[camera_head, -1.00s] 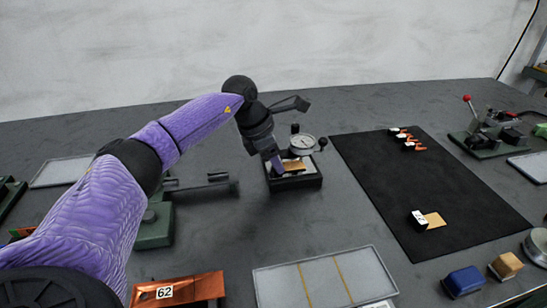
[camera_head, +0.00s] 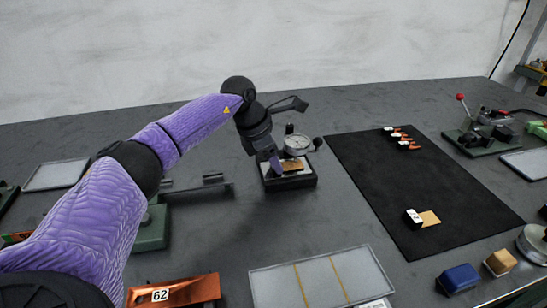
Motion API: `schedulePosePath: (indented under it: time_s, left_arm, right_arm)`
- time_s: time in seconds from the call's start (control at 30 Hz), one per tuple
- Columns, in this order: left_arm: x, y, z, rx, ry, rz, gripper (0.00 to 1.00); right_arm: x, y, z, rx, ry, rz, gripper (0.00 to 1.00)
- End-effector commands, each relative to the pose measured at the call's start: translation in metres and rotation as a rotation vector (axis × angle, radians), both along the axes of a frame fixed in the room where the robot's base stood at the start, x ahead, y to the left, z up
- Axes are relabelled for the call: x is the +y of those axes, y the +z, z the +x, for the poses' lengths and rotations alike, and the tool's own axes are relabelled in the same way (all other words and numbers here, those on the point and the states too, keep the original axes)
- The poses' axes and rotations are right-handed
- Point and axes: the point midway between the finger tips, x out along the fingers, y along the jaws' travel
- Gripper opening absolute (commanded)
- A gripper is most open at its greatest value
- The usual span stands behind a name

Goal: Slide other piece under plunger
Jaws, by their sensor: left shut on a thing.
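A dial gauge (camera_head: 298,143) with a round white face stands on a small black base (camera_head: 291,182) in the middle of the table. A small copper-coloured piece (camera_head: 293,166) lies at the gauge, below the dial. My left gripper (camera_head: 277,164) points down at the front left of the gauge, its fingertips at the piece and shut on it. The plunger tip is too small and covered to make out, so I cannot tell whether the piece is under it. My right gripper is not in view.
A grey tray (camera_head: 322,282) lies in front, beside copper sheet 62 (camera_head: 200,289). A blue block (camera_head: 461,279) sits front right.

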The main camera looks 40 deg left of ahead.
Motion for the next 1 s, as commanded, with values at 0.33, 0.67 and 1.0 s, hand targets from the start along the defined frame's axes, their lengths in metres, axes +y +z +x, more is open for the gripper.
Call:
schedulePosePath:
  time_s: [0.33, 0.67, 1.0]
  left_arm:
    - [0.0, -0.003, 0.0, 0.0, 0.0, 0.0, 0.0]
    - [0.0, -0.003, 0.0, 0.001, 0.0, 0.001, 0.0]
    - [0.0, -0.003, 0.0, 0.0, 0.0, 0.0, 0.63]
  right_arm:
    - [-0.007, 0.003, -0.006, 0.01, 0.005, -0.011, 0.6]
    - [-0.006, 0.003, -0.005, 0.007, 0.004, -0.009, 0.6]
    - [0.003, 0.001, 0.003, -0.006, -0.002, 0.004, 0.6]
